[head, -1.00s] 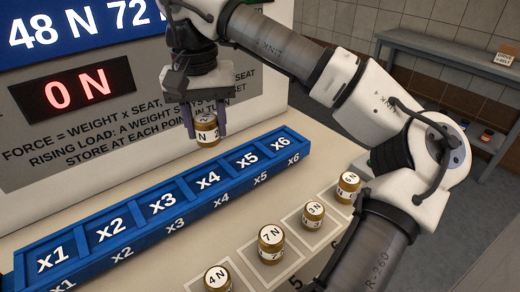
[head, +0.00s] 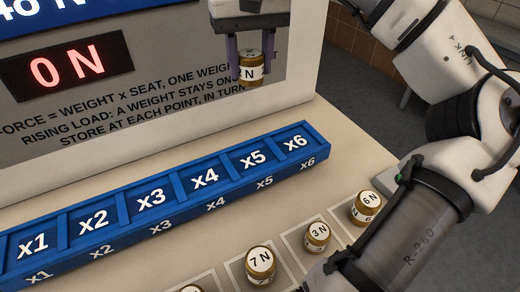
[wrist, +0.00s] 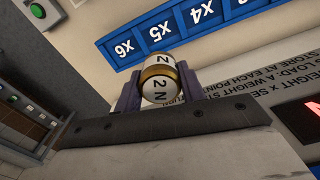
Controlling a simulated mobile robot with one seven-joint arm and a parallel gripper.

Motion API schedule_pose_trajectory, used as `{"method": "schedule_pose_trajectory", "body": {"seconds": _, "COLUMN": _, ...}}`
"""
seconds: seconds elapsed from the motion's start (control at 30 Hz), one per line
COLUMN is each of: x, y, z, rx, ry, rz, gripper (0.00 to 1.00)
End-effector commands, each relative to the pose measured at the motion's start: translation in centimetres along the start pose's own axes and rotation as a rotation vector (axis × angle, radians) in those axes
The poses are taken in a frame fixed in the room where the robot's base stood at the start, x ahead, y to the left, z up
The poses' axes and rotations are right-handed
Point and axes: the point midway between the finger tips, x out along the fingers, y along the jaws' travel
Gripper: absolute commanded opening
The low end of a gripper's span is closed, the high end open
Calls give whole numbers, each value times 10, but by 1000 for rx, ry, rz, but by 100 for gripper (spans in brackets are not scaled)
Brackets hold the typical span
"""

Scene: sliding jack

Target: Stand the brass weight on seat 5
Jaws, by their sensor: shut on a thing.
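My gripper (head: 250,66) is shut on a brass weight (head: 250,68) with a white label reading 2 N. The weight hangs upright in the air behind the blue seat rail (head: 205,215), in front of the grey panel. Seat 5, marked x5 (head: 253,160), is an empty blue compartment below the held weight, between x4 and x6. In the wrist view the held weight (wrist: 160,82) sits between the two purple fingers, with the x5 seat (wrist: 161,33) beyond it. All the seats in view are empty.
Brass weights marked 7 N (head: 260,264), 3 N (head: 317,236) and 6 N (head: 366,207) stand on square pads in front of the rail, with another partly cut off at the bottom edge. The red display (head: 66,66) reads 0 N.

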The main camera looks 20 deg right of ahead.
Motion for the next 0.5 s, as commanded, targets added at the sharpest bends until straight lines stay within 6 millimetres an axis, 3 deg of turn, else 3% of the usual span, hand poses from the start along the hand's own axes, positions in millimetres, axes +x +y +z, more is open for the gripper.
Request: {"method": "schedule_pose_trajectory", "body": {"seconds": 0.5, "x": 124, "y": 0, "z": 1, "rx": -2, "ry": -2, "rz": -1, "gripper": 12}}
